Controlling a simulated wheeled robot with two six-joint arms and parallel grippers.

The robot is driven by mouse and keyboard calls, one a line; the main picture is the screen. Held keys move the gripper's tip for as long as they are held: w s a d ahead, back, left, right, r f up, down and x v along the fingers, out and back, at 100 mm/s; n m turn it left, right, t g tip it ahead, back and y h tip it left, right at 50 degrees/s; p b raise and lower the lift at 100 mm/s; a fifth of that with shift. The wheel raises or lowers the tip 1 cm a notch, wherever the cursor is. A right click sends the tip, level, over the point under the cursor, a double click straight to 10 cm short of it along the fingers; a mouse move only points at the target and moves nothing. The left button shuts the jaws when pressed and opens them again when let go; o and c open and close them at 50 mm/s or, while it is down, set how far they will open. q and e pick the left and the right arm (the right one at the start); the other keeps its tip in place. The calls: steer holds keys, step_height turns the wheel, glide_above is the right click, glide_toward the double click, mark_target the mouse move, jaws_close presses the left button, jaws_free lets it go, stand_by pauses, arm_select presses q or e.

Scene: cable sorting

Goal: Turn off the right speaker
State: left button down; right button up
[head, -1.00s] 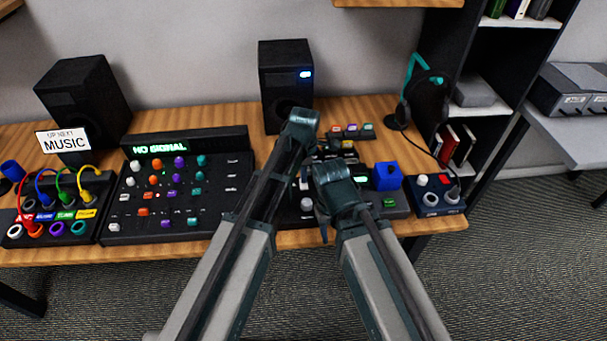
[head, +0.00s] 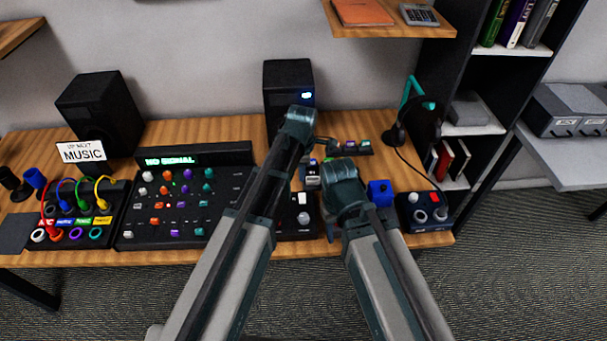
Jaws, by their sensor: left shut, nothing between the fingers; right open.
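The right speaker (head: 288,82) is a black box standing upright at the back of the desk, against the wall. A small blue-white light (head: 307,95) glows on its front, near the right edge. My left arm's wrist covers the lower front of this speaker. My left gripper (head: 326,144) is shut and empty, just right of the speaker's base, partly hidden by its wrist. My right gripper (head: 331,217) is open, low over the gear at the front middle of the desk; its fingers are mostly hidden by the wrist. Neither gripper visibly touches the speaker.
The left speaker (head: 100,112) stands behind a MUSIC sign (head: 83,152). A mixer (head: 130,233) with coloured knobs and a cable patch box (head: 118,215) fill the left front. A headphone stand (head: 407,97), blue block (head: 380,192) and small control box (head: 427,226) stand right.

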arm_select(q)
step_height(320, 180, up, 5)
steer(key=p, duration=0.4)
glide_above(302, 195)
steer(key=shift+s+d, duration=0.1)
steer(key=shift+s, duration=0.3)
steer(key=shift+f, duration=0.1)
steer(key=shift+s+d, duration=0.15)
steer(key=shift+s, duration=0.55)
steer(key=f+b, duration=0.4)
steer(key=w+f+b, duration=0.1)
steer(key=f+b, duration=0.8)
steer(key=b, duration=0.1)
steer(key=shift+w+f, duration=0.35)
